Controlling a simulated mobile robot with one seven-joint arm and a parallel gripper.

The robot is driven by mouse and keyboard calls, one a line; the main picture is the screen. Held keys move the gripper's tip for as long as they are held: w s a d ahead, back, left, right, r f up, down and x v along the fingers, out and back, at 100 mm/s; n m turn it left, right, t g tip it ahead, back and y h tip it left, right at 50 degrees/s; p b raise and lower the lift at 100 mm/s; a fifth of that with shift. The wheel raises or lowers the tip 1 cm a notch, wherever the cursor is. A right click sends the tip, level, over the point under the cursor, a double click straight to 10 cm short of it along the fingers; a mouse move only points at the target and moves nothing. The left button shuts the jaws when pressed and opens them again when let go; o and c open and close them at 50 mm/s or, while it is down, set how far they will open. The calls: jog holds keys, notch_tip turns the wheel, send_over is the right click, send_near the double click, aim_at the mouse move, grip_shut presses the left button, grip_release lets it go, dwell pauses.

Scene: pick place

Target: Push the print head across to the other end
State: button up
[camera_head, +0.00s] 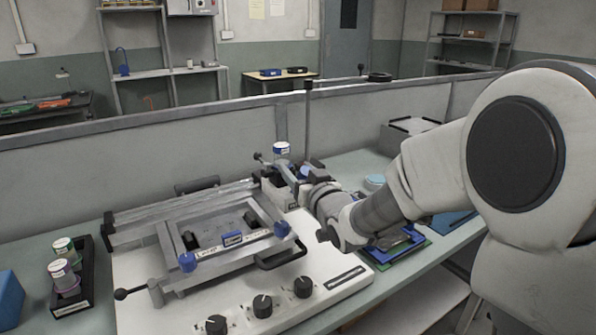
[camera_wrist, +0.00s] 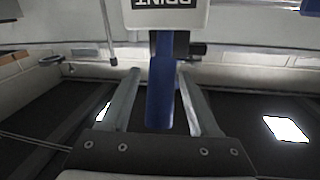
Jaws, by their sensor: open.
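The screen-printing machine (camera_head: 130,277) fills the left middle of the head view, with a grey frame and a white control base. The print head (camera_head: 276,192) is at the right end of its rear rail, partly hidden by my wrist. In the wrist view the print head (camera_wrist: 141,16) is a white block marked PRINT, upside down. A blue handle (camera_wrist: 160,92) extends from it. My gripper (camera_wrist: 158,72) is open, with one finger on each side of the blue handle and gaps showing. In the head view my gripper (camera_head: 312,180) is beside the print head.
A black rack (camera_head: 88,262) with two small pots stands left of the machine. A blue block (camera_head: 8,298) is at the far left. A blue-and-black tray (camera_head: 398,242) lies right of the base, below my arm. A low partition (camera_head: 60,185) runs behind the bench.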

jog(key=shift+w+a, duration=0.1)
jog(key=shift+w, duration=0.1)
grip_shut()
dwell(1.4)
